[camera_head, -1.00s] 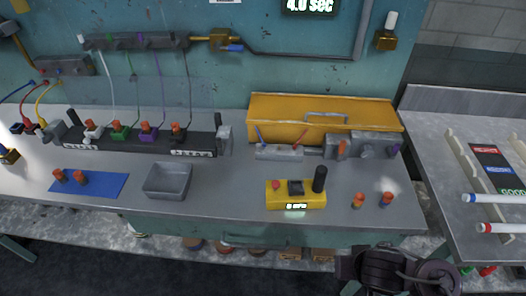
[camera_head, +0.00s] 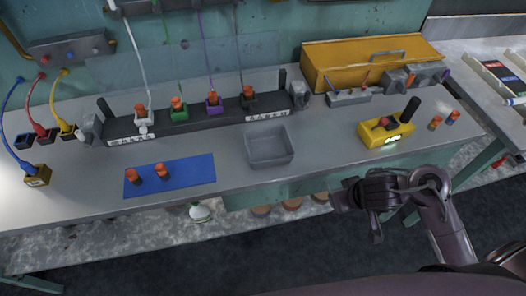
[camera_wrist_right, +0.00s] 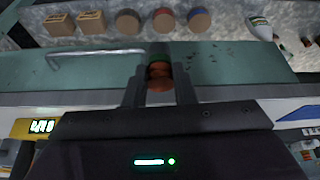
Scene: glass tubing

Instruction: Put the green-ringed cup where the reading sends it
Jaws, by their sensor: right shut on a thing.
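The green-ringed cup (camera_wrist_right: 159,79) is copper-orange with a green band. In the right wrist view it sits between the two fingers of my right gripper (camera_wrist_right: 160,90), which is shut on it. In the head view my right gripper (camera_head: 348,203) is in front of the bench edge, left of and below the yellow meter (camera_head: 372,140); the cup cannot be made out there. The meter has a lit green display (camera_head: 394,140), too small to read surely. My left gripper is not in view.
An empty grey tray (camera_head: 270,158) stands mid-bench, and a blue mat (camera_head: 196,172) with two orange cups lies left of it. Behind is a black rack (camera_head: 122,126) with several coloured holders. Two cups (camera_head: 435,122) stand right of the meter.

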